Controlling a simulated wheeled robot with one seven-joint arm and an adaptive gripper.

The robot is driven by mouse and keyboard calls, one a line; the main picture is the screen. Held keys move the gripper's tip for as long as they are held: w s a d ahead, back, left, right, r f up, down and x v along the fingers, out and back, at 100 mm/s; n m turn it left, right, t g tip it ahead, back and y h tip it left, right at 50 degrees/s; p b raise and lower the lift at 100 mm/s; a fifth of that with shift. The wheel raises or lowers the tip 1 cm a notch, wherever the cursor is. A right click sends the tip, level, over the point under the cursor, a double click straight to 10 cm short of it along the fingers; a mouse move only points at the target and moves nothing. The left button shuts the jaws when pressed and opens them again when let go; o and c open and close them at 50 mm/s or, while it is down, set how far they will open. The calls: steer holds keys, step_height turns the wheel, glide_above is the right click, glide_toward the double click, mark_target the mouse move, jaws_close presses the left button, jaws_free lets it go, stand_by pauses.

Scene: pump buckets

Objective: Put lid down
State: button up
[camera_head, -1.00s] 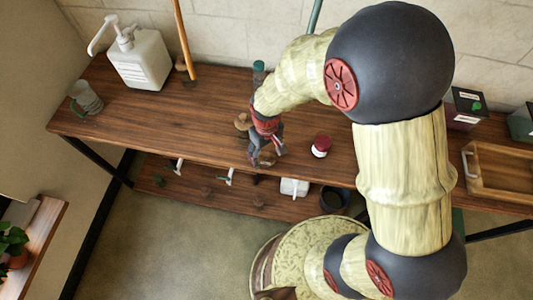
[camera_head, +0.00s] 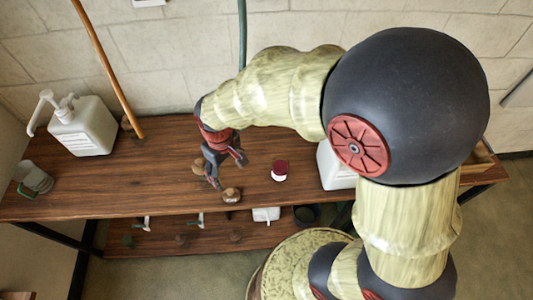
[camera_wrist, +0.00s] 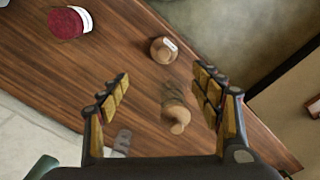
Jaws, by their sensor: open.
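A small round brown piece with a pale label (camera_head: 231,195), which may be the lid, rests on the wooden table near its front edge. It also shows in the wrist view (camera_wrist: 163,50), beyond my fingertips. My gripper (camera_head: 228,173) is open and empty, pointing down just behind and left of this piece, apart from it. A brown knobbed piece (camera_wrist: 177,115) lies between and below the open fingers in the wrist view; in the head view a similar one (camera_head: 198,166) is partly hidden by the gripper.
A jar with a dark red top (camera_head: 279,170) stands right of my gripper. A white pump bottle (camera_head: 83,127) and a grey mug (camera_head: 34,180) stand at the left. A white container (camera_head: 333,167) is partly behind my arm. A lower shelf holds several small things. The table between mug and gripper is clear.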

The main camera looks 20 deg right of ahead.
steer(key=s+d+r+m+t, duration=0.2)
steer(key=s+d+r, duration=0.3)
steer(key=r, duration=0.5)
steer(key=s+d+r+m+t, duration=0.2)
steer(key=s+d+r, duration=0.4)
steer(key=r, duration=0.4)
steer(key=shift+s+r+m+t, duration=0.3)
steer(key=shift+s+r+t, duration=0.1)
steer(key=shift+s+t, duration=0.25)
steer(key=shift+d, duration=0.1)
steer(key=shift+c, duration=0.3)
